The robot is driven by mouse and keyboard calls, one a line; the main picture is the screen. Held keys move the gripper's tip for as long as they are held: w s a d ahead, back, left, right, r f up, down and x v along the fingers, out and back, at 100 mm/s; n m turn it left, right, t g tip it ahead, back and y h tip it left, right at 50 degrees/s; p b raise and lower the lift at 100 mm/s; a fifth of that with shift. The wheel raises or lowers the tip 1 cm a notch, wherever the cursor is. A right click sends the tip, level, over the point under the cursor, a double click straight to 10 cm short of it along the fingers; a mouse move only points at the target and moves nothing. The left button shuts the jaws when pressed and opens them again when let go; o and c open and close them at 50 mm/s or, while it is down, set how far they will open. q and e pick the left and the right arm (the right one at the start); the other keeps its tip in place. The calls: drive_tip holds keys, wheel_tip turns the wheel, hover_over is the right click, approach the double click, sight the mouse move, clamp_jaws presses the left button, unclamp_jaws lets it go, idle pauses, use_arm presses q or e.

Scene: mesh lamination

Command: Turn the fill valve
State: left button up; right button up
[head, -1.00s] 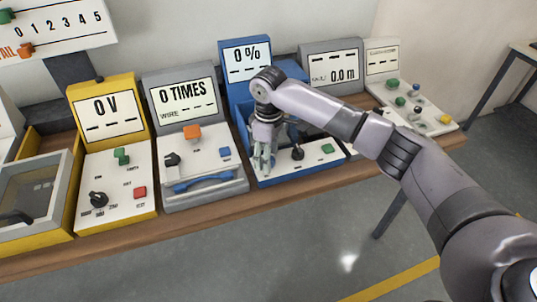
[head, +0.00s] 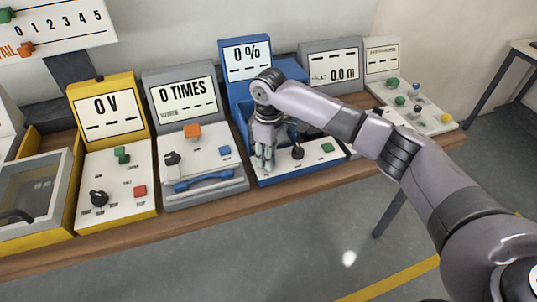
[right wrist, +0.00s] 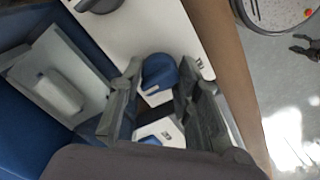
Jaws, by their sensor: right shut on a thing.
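The blue machine (head: 245,55) stands on the bench with a screen reading 0 %. My right gripper (head: 266,160) points down at the left part of its white panel. In the right wrist view, a blue knob (right wrist: 158,73) lies between the two fingers of the right gripper (right wrist: 153,88), which is shut on it. The gripper hides this knob in the head view. A black knob (head: 297,152) and a green button (head: 327,148) are to its right on the same panel. My left gripper is not in view.
The grey machine (head: 180,75) reading 0 TIMES, with a blue handle (head: 205,178), is close on the left. The yellow machine (head: 100,90) is further left. Another grey machine (head: 330,45) stands behind my right arm. The bench's front edge (head: 200,216) is clear.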

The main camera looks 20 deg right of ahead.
drive_tip(key=shift+c, duration=0.7)
drive_tip(key=shift+r+m+p, duration=0.2)
drive_tip(key=shift+m+p, duration=0.1)
drive_tip(key=shift+p, duration=0.5)
drive_tip(key=m+p, duration=0.4)
drive_tip(key=p, duration=0.3)
drive_tip(key=shift+a+m+p, duration=0.1)
drive_tip(key=shift+m+p, duration=0.3)
drive_tip(key=shift+f+m+p, duration=0.15)
drive_tip(key=shift+m+p, duration=0.85)
drive_tip(key=shift+p, duration=0.05)
drive_tip(key=o, duration=1.1)
drive_tip(key=shift+o, duration=0.2)
